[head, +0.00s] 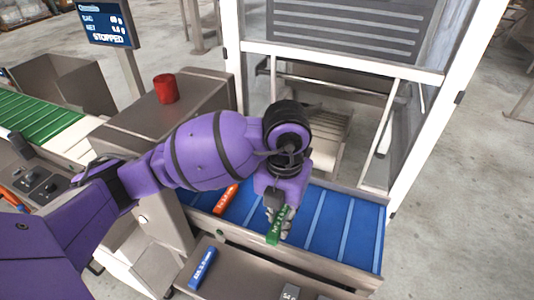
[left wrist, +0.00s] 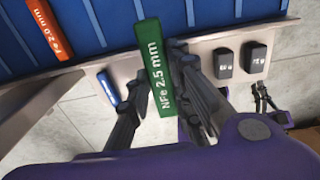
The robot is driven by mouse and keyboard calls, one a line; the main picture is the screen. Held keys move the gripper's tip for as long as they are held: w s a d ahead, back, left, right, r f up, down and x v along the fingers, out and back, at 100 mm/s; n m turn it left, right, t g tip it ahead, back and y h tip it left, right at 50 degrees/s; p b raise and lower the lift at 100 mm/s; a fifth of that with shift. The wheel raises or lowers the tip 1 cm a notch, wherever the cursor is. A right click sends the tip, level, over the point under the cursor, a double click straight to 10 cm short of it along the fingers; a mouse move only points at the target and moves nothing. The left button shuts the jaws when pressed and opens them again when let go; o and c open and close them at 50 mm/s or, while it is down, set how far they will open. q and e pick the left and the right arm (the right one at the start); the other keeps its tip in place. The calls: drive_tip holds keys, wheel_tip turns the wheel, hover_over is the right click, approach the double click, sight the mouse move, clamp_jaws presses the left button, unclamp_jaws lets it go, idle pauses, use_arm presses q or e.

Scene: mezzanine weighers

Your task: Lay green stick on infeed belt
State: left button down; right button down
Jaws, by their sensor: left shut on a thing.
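My left gripper (head: 276,212) is shut on the green stick (head: 278,230), above the near side of the blue-slatted infeed belt (head: 345,222). In the left wrist view, the green stick (left wrist: 154,60) reads "NFe 2.5 mm" and sits between the two dark fingers (left wrist: 158,95). Its far end overlaps the belt (left wrist: 200,18) and its near end points back toward my wrist. I cannot tell whether it touches the belt. An orange stick (head: 226,200), marked "Fe 2.0 mm" in the left wrist view (left wrist: 52,28), lies on the belt.
A blue stick (head: 202,268) lies on the metal ledge (head: 237,272) before the belt. Dark blocks (left wrist: 224,64) stand on that ledge. A red cup (head: 165,88) stands on the metal housing. A white-framed guard (head: 410,150) rises behind the belt. The screen (head: 105,22) reads "STOPPED".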

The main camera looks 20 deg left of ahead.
use_arm(q)
drive_tip(key=w+a+f, duration=0.1)
drive_tip(key=w+f, duration=0.1)
drive_tip(key=w, duration=0.1)
drive_tip(key=w+a+f, duration=0.2)
drive_tip(key=w+f, duration=0.1)
drive_tip(key=w, duration=0.1)
drive_tip(key=w+a+f, duration=0.2)
drive_tip(key=w+f, duration=0.1)
drive_tip(key=shift+w, duration=0.15)
drive_tip(key=shift+w+a+f, duration=0.25)
drive_tip(key=shift+w+f, duration=0.3)
drive_tip(key=shift+f, duration=0.15)
drive_tip(key=shift+f+b, duration=0.3)
drive_tip(key=shift+f, duration=1.1)
drive_tip(key=shift+f, duration=0.1)
drive_tip(key=shift+s+f, duration=0.1)
drive_tip(key=c, duration=1.6)
unclamp_jaws()
drive_tip(key=shift+o, duration=0.2)
